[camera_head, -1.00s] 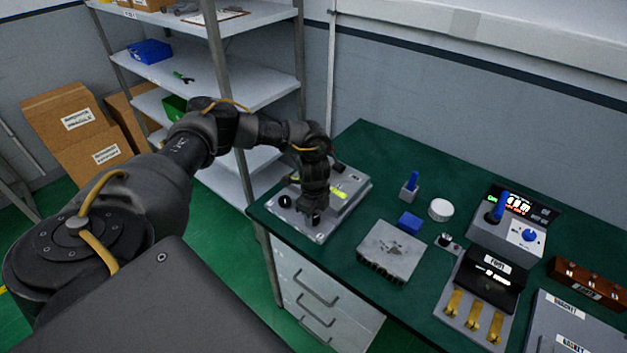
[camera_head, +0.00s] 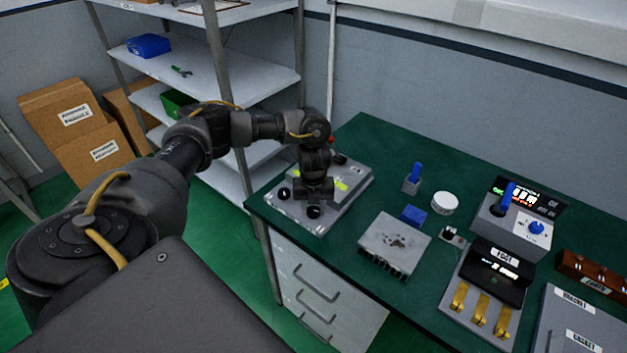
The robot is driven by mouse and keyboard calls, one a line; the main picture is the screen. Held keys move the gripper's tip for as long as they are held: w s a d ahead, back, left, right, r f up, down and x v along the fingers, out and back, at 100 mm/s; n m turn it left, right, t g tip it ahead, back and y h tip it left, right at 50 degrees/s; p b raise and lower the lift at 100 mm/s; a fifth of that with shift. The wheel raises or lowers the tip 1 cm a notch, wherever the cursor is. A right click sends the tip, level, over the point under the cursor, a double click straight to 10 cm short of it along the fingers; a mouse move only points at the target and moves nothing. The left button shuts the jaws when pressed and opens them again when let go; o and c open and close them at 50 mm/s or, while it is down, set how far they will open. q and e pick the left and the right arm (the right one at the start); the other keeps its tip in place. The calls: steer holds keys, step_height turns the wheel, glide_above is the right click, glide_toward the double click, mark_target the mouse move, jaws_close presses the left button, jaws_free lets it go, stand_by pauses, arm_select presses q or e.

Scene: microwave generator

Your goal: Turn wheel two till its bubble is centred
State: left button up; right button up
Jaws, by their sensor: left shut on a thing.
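A grey levelling plate (camera_head: 346,207) lies at the left end of the green bench. It carries black wheels and small yellow-green bubble vials (camera_head: 341,185). One black wheel (camera_head: 283,194) is free at the plate's left side. Another black wheel (camera_head: 314,211) shows at the front, right under my left gripper (camera_head: 314,203). My left gripper points down and is shut on this front wheel. My arm hides part of the plate and vials. The wheel numbers and the bubble positions are too small to read. My right gripper is out of view.
Right of the plate on the bench (camera_head: 365,140) stand a grey finned block (camera_head: 393,243), a blue block (camera_head: 413,216), a white round lid (camera_head: 445,203) and a grey control box (camera_head: 505,228). A metal shelf (camera_head: 220,80) stands behind my left arm.

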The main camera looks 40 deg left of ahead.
mark_target(314, 210)
arm_select(q)
steer(key=m+b, duration=0.1)
steer(key=m, duration=0.1)
steer(key=shift+m, duration=1.3)
steer(key=o, duration=1)
step_height(314, 210, up, 11)
steer(key=shift+p, duration=0.35)
steer(key=shift+f, duration=0.1)
